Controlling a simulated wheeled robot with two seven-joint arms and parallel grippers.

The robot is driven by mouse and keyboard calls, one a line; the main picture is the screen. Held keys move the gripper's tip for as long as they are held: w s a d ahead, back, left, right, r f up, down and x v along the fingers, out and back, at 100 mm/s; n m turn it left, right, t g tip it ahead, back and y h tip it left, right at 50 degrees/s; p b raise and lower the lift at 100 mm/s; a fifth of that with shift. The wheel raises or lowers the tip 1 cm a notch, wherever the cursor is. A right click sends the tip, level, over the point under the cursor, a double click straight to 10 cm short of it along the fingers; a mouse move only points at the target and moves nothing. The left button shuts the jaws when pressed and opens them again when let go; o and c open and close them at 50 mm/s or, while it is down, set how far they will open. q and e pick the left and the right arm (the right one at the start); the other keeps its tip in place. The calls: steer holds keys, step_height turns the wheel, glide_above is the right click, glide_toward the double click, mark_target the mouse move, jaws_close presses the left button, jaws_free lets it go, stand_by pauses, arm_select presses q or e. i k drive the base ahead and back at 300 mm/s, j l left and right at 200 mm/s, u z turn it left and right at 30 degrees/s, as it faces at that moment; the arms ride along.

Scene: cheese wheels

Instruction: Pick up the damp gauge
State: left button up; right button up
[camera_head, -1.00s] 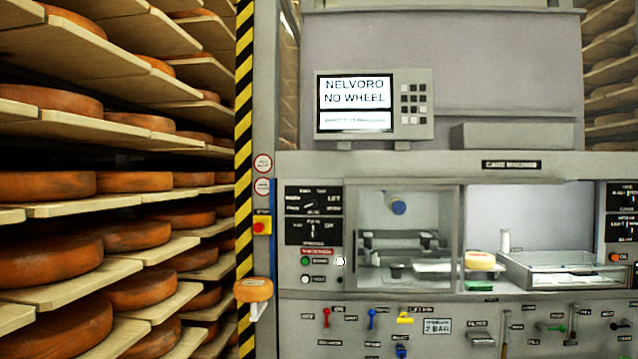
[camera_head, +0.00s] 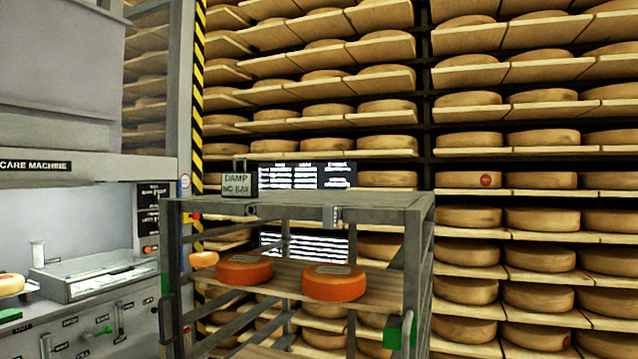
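The damp gauge (camera_head: 237,184) is a small grey box with a dark screen face reading "DAMP" and "NO BAY". It stands upright near the left end of the top of a grey metal rack cart (camera_head: 370,204). Neither of my grippers shows in the head view, so their state is hidden.
Two orange cheese wheels (camera_head: 334,284) lie on the cart's wooden shelf. A dark board with white text (camera_head: 308,175) stands behind the cart top. The care machine (camera_head: 75,250) is at the left. Shelves of cheese wheels (camera_head: 543,219) fill the back and right. The cart top's right part is clear.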

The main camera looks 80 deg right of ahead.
mark_target(234, 185)
steer(key=z, duration=2.3)
steer(key=i+j+z, duration=0.1)
steer(key=z, duration=0.5)
steer(key=i+j+z, duration=0.25)
steer(key=j, duration=0.35)
steer(key=j+z, duration=0.2)
steer(key=j, duration=0.35)
steer(key=j+z, duration=0.25)
steer(key=j, duration=0.35)
steer(key=i+j, duration=0.05)
